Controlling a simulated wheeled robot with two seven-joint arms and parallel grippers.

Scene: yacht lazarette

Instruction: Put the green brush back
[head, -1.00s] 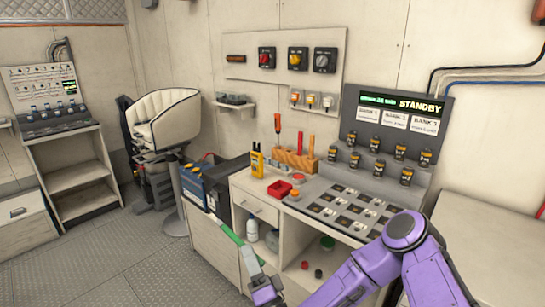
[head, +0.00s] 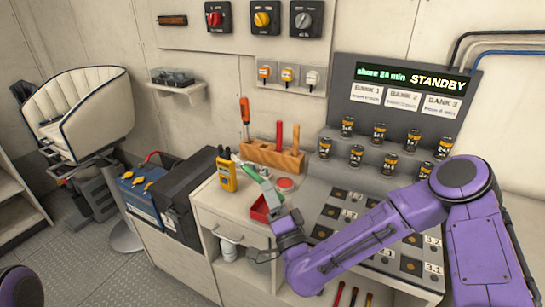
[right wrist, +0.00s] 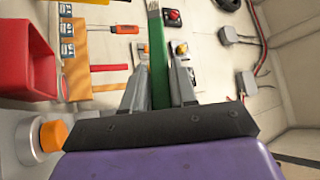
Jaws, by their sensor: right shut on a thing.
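The green brush (head: 267,183) is in my right gripper (head: 287,222), above the front of the counter. My right gripper is shut on its green handle (right wrist: 158,70), which points away from the wrist between the two fingers in the right wrist view. The brush is tilted, its pale far end near the yellow meter. The wooden tool block (head: 268,155) stands behind it on the counter, holding an orange screwdriver (head: 244,112), a red-handled tool (head: 279,135) and a wooden-handled one. The block (right wrist: 78,70) also shows in the right wrist view, left of the brush. My left gripper is out of view.
A yellow meter (head: 227,175) and a red bin (head: 260,212) stand close to the brush. A panel of dark tiles lies right, under my arm. Batteries (head: 356,155) stand on steps behind.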

